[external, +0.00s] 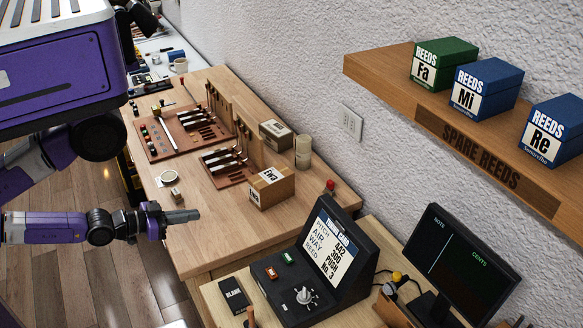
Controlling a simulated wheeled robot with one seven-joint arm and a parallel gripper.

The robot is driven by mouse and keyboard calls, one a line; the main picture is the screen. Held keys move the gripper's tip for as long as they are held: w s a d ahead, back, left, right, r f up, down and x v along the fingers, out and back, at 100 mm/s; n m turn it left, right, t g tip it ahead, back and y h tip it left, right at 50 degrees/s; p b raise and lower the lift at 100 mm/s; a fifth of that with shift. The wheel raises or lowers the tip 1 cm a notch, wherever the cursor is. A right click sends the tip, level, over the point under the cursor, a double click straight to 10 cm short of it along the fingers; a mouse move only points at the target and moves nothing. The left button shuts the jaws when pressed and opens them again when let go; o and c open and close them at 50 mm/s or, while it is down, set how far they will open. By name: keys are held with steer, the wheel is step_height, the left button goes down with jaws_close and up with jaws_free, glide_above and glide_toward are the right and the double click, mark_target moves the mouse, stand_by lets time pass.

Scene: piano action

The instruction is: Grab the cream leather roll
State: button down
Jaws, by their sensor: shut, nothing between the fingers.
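A cream upright cylinder (303,151), which looks like the cream leather roll, stands on the wooden workbench (215,235) near the wall, behind the cardboard boxes. A small round cream-white item (168,177) lies near the bench's left edge; I cannot tell whether it is a roll or a dish. My gripper (190,216) is shut and empty. It points right at the near left edge of the bench, well apart from the cylinder.
A cardboard box (271,187) and a smaller one (275,134) stand near the cylinder. Lever boards (182,132) fill the bench's far part. A tuning console (312,265) and monitor (455,255) stand in front. A shelf (400,75) with reed boxes overhangs at right.

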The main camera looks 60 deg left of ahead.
stand_by(0.4)
steer(key=c, duration=0.5)
jaws_free()
